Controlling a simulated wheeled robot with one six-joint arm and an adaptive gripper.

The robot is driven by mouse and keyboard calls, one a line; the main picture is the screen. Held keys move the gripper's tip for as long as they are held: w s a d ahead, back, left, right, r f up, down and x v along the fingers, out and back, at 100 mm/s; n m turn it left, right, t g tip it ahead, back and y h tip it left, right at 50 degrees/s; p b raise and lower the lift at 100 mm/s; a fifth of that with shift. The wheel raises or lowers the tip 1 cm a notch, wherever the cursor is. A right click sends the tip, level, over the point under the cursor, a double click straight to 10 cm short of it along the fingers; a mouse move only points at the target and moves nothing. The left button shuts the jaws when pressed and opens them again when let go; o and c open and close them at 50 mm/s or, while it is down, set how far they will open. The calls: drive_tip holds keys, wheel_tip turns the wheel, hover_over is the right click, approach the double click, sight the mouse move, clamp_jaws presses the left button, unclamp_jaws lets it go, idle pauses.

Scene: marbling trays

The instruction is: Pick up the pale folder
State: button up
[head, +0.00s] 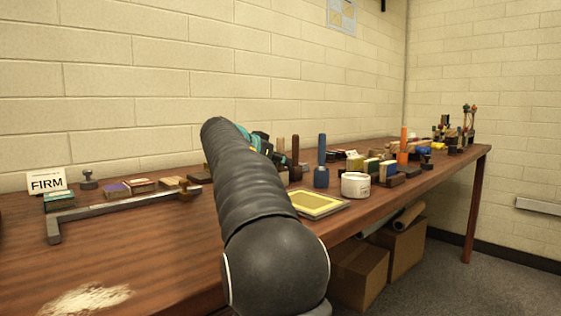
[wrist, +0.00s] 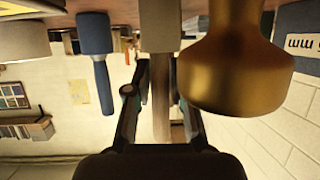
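My gripper (wrist: 158,85) is open in the wrist view, which is upside down. A pale, upright tool (wrist: 160,28) with a light brown shaft stands between its fingers, with gaps showing on both sides. It looks like the pale folder, though I cannot be certain. In the head view a pale upright piece (head: 281,145) shows just right of my arm, and my arm hides most of the gripper there.
A blue tool (wrist: 97,35) stands close on one side, a large brass piece (wrist: 235,70) close on the other. The table's front left is mostly clear.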

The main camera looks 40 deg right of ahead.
sight(280, 143)
clamp_jaws()
drive_tip(key=shift+r, duration=0.55)
wheel_tip(280, 143, up, 4)
drive_tip(key=shift+f+p, duration=0.2)
drive_tip(key=shift+p, duration=0.55)
drive_tip(key=s+d+r, duration=0.5)
drive_tip(key=s+r, duration=0.1)
drive_tip(key=s, duration=0.4)
drive_tip(key=shift+s+d+r, duration=0.15)
drive_tip(key=shift+s+r, duration=0.05)
drive_tip(key=shift+s, duration=0.1)
